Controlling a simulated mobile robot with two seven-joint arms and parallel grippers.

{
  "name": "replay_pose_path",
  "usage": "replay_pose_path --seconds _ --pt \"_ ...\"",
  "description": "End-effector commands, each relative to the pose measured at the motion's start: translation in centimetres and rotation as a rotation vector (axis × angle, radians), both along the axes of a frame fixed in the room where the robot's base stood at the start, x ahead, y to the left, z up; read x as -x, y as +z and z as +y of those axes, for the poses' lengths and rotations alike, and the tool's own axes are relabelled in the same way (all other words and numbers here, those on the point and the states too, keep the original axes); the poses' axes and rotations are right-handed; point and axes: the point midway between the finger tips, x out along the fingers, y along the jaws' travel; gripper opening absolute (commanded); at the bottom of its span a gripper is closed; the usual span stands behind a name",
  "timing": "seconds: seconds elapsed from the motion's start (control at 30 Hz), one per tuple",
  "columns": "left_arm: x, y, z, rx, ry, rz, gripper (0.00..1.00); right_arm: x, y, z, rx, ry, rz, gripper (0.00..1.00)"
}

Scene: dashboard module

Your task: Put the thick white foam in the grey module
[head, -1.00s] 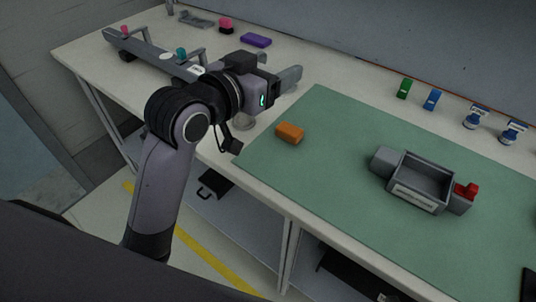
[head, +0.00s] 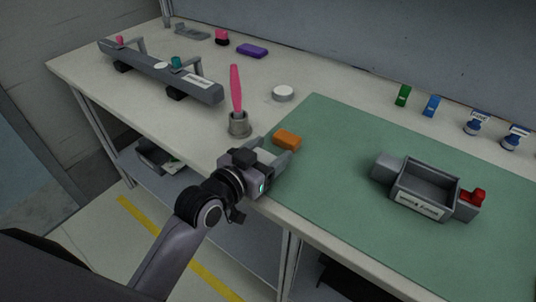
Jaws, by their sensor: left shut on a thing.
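The grey module (head: 398,192) is an open, empty-looking tray with a white label on its front, on the green mat at the right. A red part (head: 472,198) sits at its right end. My left gripper (head: 277,153) is low over the front edge of the table, at the mat's left side, well left of the module. Its fingers are shut on a pale white piece (head: 265,155), which looks like the thick white foam; it is mostly hidden by the fingers. An orange block (head: 287,140) lies just beyond the fingertips. My right gripper is not in view.
A pink-handled tool (head: 236,90) stands in a grey holder (head: 239,124) behind my left gripper. A white disc (head: 283,93) and purple block (head: 252,50) lie farther back. Green (head: 402,95) and blue (head: 431,105) blocks stand behind the mat (head: 340,150). The mat between orange block and module is clear.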

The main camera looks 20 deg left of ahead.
Motion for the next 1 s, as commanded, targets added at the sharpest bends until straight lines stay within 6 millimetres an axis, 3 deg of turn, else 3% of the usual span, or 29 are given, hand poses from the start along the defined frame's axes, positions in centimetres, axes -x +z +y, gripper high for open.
replay_pose_path --seconds 0.5,0.53,0.6,1.0 --pt "0.03 -1.23 0.02 0.000 0.000 0.000 0.38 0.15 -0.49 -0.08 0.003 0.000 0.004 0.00" --pt "0.02 -1.17 0.02 0.000 0.000 -0.001 0.73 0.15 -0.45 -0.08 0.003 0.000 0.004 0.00" --pt "0.03 -1.14 0.02 0.000 0.000 0.000 0.92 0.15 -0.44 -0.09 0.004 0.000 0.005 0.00" --pt "0.01 -1.30 0.00 0.003 0.000 -0.001 0.92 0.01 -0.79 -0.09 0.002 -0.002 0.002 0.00"
